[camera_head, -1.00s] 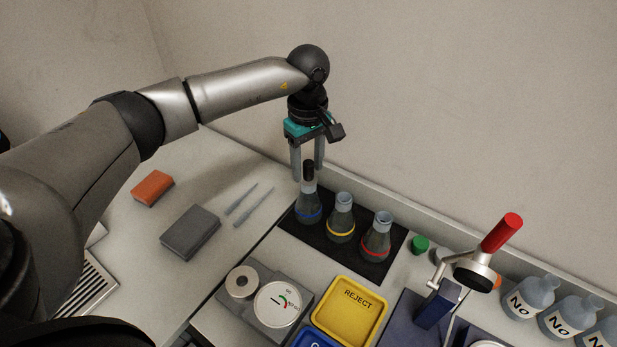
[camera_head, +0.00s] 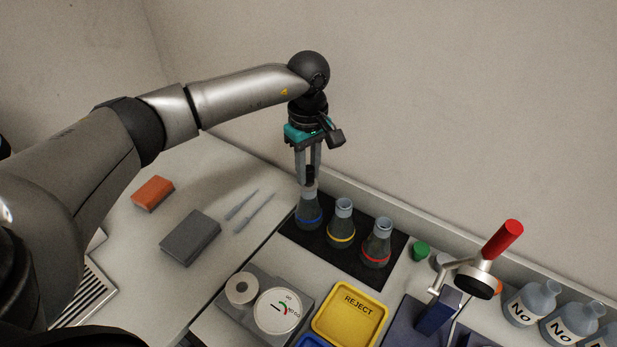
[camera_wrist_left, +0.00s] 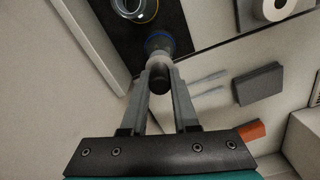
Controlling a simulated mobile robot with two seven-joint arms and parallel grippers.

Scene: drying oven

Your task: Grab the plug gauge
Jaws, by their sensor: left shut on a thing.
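A dark upright cylinder (camera_head: 309,174), seemingly the plug gauge, stands in the mouth of the blue-ringed flask (camera_head: 308,213). My left gripper (camera_head: 309,180) points down over this flask, with its fingers shut on the cylinder from both sides. In the left wrist view, the dark cylinder (camera_wrist_left: 160,80) sits between the fingertips, just at the flask's neck (camera_wrist_left: 158,47). Its lower part is hidden in the flask. My right gripper does not show.
A yellow-ringed flask (camera_head: 341,226) and a red-ringed flask (camera_head: 377,245) stand close by on the black mat (camera_head: 345,267). A wall runs behind. A yellow REJECT tray (camera_head: 350,312), a dial device (camera_head: 279,309) and a red-handled press (camera_head: 500,240) are nearer.

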